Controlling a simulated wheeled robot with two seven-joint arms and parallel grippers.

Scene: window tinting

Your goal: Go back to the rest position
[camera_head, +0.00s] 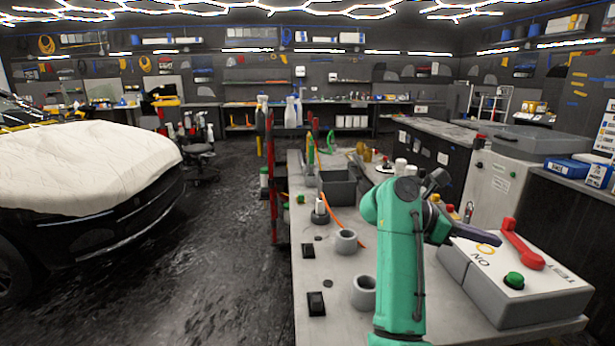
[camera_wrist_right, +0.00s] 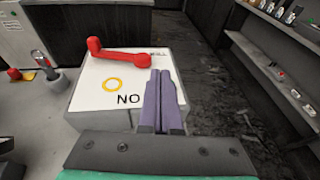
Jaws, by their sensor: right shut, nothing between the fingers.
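My right arm is green and rises from the bottom of the head view over the workbench (camera_head: 330,282). My right gripper (camera_head: 492,239) has dark purple fingers pointing right, in front of the grey test box (camera_head: 468,282). In the right wrist view the gripper (camera_wrist_right: 164,74) is shut and empty, its fingers overlapping the box top (camera_wrist_right: 98,78). I cannot tell the exact gap to the box. A red lever (camera_head: 522,247) and a green button (camera_head: 514,280) sit on the box. The lever also shows in the wrist view (camera_wrist_right: 118,56); the button does not. My left gripper is out of view.
Grey ring-shaped holders (camera_head: 346,241), a grey bin (camera_head: 338,187) and several bottles stand on the workbench. A covered black car (camera_head: 90,215) is at the left. Open dark floor (camera_head: 225,270) lies between car and bench. A grey cabinet (camera_head: 505,185) stands behind the box.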

